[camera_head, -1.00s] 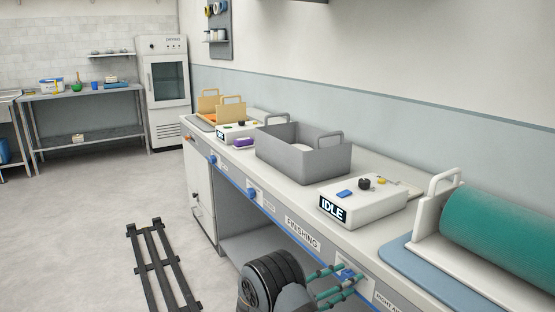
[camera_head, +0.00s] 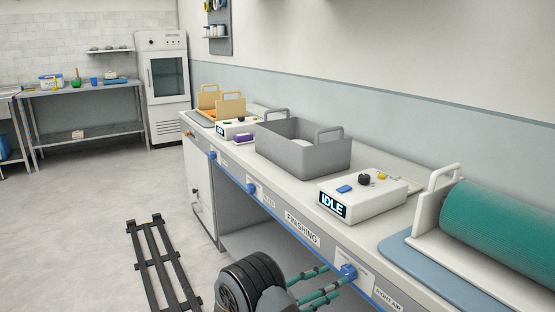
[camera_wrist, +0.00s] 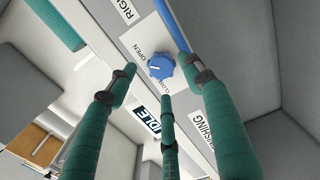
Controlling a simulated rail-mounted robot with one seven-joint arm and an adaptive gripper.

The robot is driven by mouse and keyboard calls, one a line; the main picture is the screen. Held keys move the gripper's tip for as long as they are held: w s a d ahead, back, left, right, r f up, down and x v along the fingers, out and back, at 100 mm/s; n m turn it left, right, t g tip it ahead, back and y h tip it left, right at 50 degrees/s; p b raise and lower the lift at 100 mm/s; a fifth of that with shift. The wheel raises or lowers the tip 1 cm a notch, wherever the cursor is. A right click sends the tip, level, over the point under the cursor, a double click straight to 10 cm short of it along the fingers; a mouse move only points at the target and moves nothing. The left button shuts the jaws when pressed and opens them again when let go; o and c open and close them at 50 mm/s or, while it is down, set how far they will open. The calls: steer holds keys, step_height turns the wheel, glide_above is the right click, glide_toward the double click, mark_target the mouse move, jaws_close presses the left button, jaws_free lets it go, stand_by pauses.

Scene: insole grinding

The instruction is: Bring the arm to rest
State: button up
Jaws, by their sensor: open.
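My gripper (camera_head: 328,281) has green-sleeved fingers and is at the front of the bench, lower middle of the head view. Its fingers are spread and nothing is between them. A blue knob (camera_head: 348,271) on the bench's front panel lies just beyond the fingertips. In the wrist view my gripper (camera_wrist: 165,88) shows three fingers pointing at the panel, and the blue knob (camera_wrist: 161,66) sits between and beyond the tips, with a gap visible. The knob's plate carries the words open and close; which one its mark points to I cannot tell.
The bench (camera_head: 372,235) bears a control box (camera_head: 362,195) reading IDLE, a grey bin (camera_head: 303,152), and a green roller (camera_head: 500,225) at right. A black slatted rack (camera_head: 162,265) is on the floor at left. The floor (camera_head: 100,200) beyond it is clear.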

mark_target(345, 274)
steer(key=x, duration=0.5)
steer(key=shift+w+d+r, duration=0.15)
steer(key=shift+d, duration=0.1)
steer(key=n+p, duration=0.2)
steer(key=n, duration=0.1)
steer(key=shift+a+r+p, duration=0.2)
steer(key=shift+a+p, duration=0.05)
steer(key=shift+p, duration=0.15)
steer(key=n+p, duration=0.1)
steer(key=n, duration=0.2)
steer(key=shift+n, duration=0.3)
steer(key=n+p, duration=0.1)
steer(key=n, duration=0.1)
steer(key=shift+n, duration=0.4)
steer(key=n+p, duration=0.1)
steer(key=n, duration=0.3)
steer(key=shift+f, duration=0.1)
steer(key=n+p, duration=0.1)
steer(key=n, duration=0.4)
steer(key=shift+v, duration=1.75)
steer(key=shift+f, duration=0.1)
